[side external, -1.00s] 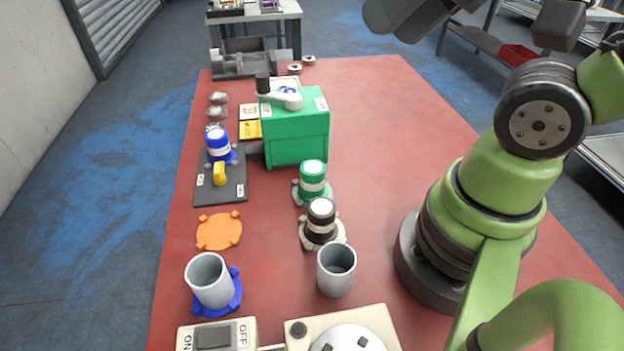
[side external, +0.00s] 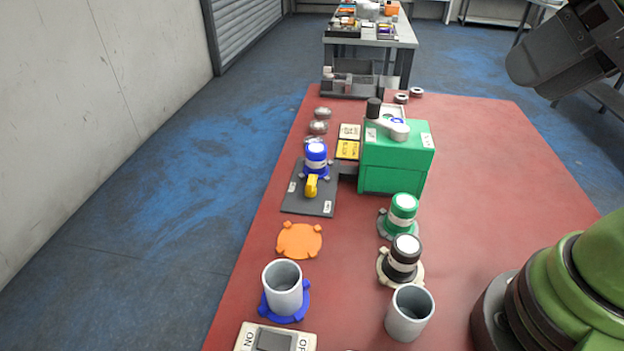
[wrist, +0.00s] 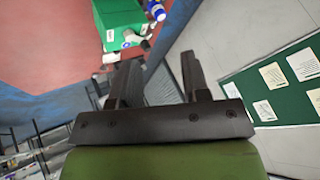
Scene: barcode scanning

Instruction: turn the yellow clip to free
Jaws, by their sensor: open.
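The yellow clip (side external: 311,187) stands on a dark plate (side external: 298,203), close in front of a blue cylinder (side external: 316,152) with a white band. Two small white tags lie on the plate, one left of the clip and one at its near right; their print is too small to read. My gripper (wrist: 158,82) is open and empty in the wrist view, its two dark fingers apart. In the side view it is raised at the top right, far from the clip and partly cut off by the frame edge. I cannot make out the clip in the wrist view.
A green box (side external: 392,172) with a grey crank on top stands right of the plate. Green and black capped cylinders (side external: 402,211), an orange disc (side external: 299,241), grey cups (side external: 409,312) and a switch (side external: 275,340) stand nearer. The right part of the red table is clear.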

